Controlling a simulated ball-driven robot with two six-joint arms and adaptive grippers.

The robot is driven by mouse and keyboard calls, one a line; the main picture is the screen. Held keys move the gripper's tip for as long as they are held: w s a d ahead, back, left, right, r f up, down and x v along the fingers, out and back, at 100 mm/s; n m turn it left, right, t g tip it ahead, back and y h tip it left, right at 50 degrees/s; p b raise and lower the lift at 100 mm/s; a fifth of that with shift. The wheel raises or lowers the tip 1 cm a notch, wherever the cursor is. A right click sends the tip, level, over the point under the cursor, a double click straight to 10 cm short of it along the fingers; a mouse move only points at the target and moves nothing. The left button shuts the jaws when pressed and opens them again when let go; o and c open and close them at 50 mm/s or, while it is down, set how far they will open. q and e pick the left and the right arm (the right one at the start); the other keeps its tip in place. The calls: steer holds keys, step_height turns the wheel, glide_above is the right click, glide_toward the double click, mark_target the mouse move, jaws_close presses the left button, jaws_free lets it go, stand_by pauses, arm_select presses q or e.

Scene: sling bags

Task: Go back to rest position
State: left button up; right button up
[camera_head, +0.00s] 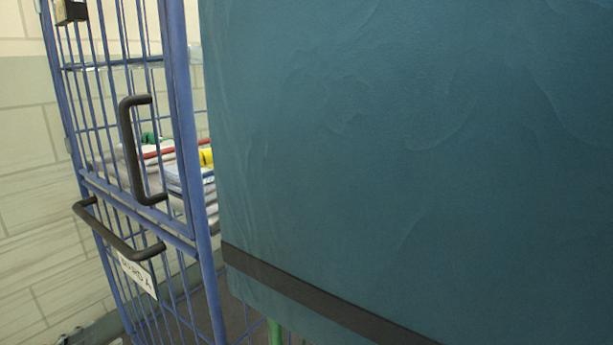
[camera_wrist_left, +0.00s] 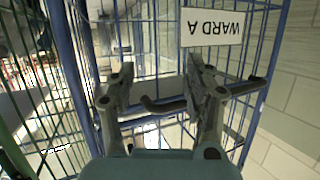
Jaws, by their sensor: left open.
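My left gripper (camera_wrist_left: 160,72) is open in the left wrist view, with its two fingers apart and nothing held between them. A black bar handle (camera_wrist_left: 164,106) of a blue wire cage trolley shows between the fingers; the head view shows no finger around it. In the head view the trolley has an upright black handle (camera_head: 133,150) and a lower level handle (camera_head: 112,232). A white WARD A label (camera_head: 138,274) hangs under the lower handle; it also shows in the left wrist view (camera_wrist_left: 212,27). Neither gripper can be made out in the head view.
The blue cage (camera_head: 185,110) stands upright at the left of the head view. Folded linens (camera_head: 190,180) lie on a shelf inside. A pale block wall (camera_head: 28,160) is behind it. Much of the head view is blocked by a close teal surface.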

arm_select(q)
steer(key=s+d+f+n+g+y, duration=0.1)
steer(key=s+d+f+n+g, duration=0.15)
steer(key=s+f, duration=0.75)
steer(key=s+d+f+n+g+y, duration=0.1)
steer(key=s+d+f+g+y, duration=0.15)
steer(key=s+f, duration=0.75)
steer(key=s+d+f+g, duration=0.2)
steer(key=s+f, duration=0.1)
steer(key=s, duration=0.5)
steer(key=s+d+f+m+g, duration=0.1)
steer(key=s+d+f+g, duration=0.2)
steer(key=s, duration=0.6)
steer(key=s+d+f+g, duration=0.2)
steer(key=s+f+g, duration=0.1)
steer(key=s, duration=0.5)
steer(key=shift+s+d+f+h, duration=0.2)
steer(key=shift+s+f+h, duration=0.2)
steer(key=shift+f, duration=0.45)
steer(key=shift+m, duration=0.25)
